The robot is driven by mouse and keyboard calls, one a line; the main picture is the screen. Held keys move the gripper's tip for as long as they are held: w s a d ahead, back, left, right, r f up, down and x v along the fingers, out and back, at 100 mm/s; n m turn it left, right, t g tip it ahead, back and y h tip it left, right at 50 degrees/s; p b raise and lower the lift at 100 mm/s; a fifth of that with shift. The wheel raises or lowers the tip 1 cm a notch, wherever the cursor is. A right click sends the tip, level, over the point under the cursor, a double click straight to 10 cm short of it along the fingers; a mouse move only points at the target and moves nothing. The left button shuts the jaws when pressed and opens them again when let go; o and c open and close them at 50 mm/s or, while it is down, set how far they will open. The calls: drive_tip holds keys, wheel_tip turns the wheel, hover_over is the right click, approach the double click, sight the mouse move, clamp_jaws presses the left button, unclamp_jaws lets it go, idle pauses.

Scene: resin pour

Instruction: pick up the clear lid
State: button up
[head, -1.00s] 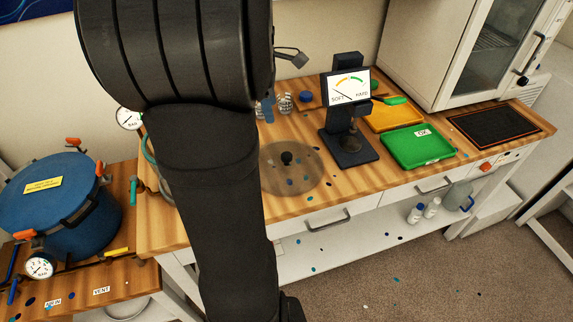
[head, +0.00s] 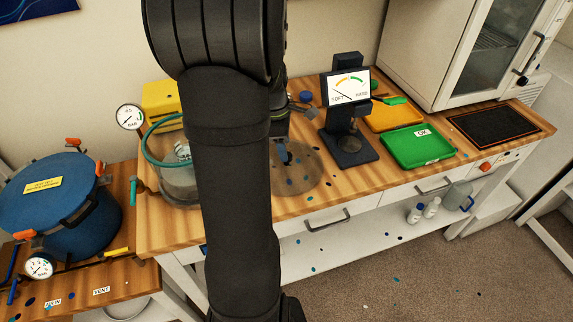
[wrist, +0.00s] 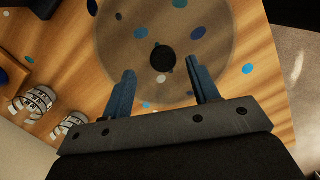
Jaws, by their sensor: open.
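The clear lid (head: 308,180) is a round, smoky see-through disc lying flat on the wooden bench. In the wrist view the lid (wrist: 210,28) fills the upper middle, with a dark round knob (wrist: 163,58) near its centre. My gripper (wrist: 163,80) is open, its two blue fingers apart on either side and just short of the knob in the picture. Nothing is between the fingers. In the head view my gripper (head: 284,155) is over the lid's left part, and my arm hides some of the lid's left side.
A clear pot (head: 178,180) with a teal hose and gauge stands left of my arm. The hardness tester (head: 348,150) stands close right of the lid, with a green tray (head: 418,150) beyond. A blue tank (head: 60,215) is far left.

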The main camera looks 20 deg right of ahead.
drive_tip(key=f, duration=0.4)
drive_tip(key=shift+s+d+f, duration=0.15)
drive_tip(key=shift+s+d, duration=0.1)
drive_tip(key=shift+s, duration=0.1)
drive_tip(key=shift+c, duration=0.4)
clamp_jaws()
